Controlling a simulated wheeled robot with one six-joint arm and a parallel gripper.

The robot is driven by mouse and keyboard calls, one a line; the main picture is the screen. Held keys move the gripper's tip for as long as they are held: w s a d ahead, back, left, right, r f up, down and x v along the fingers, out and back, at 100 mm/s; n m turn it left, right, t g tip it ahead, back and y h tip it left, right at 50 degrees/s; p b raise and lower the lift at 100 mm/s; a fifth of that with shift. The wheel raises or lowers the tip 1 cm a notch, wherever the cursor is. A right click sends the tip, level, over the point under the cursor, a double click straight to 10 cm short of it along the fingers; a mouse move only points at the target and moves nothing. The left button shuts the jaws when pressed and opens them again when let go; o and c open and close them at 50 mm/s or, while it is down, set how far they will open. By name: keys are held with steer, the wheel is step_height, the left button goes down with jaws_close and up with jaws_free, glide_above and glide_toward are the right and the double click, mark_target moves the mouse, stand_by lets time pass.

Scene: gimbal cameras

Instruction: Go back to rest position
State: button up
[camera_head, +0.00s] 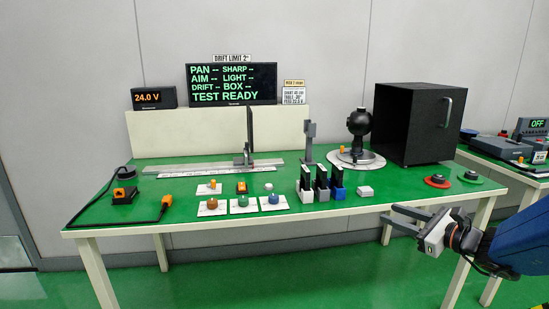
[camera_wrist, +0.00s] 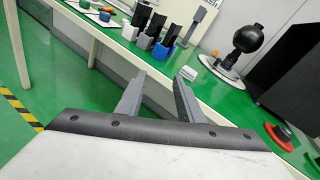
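My gripper (camera_head: 402,217) is at the front right of the green table (camera_head: 330,222), just off its front edge, with its fingers pointing left. In the wrist view its two fingers (camera_wrist: 160,92) are spread apart with nothing between them. The white and grey wrist body fills the bottom of that view. My blue arm link enters from the right in the head view.
On the table are black-and-coloured holders (camera_head: 321,183), a small white box (camera_head: 365,191), a dark ball on a round plate (camera_head: 359,123), a black box (camera_head: 417,124) and a red knob (camera_head: 437,180). A screen (camera_head: 231,84) stands at the back. The floor in front is clear.

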steer(key=s+a+f+n+g, duration=0.3)
steer(key=s+a+n+g, duration=0.1)
steer(key=s+a+n, duration=0.3)
steer(key=s+a+f+n+g, duration=0.2)
steer(key=s+a+n+g, duration=0.2)
steer(key=s+a+n, duration=0.3)
steer(key=s+d+f+n+g+h, duration=0.1)
steer(key=s+d+n+h, duration=0.7)
steer(key=s+n, duration=0.4)
steer(key=shift+s+d+f, duration=0.2)
steer(key=shift+d+f, duration=0.15)
steer(key=shift+d, duration=0.1)
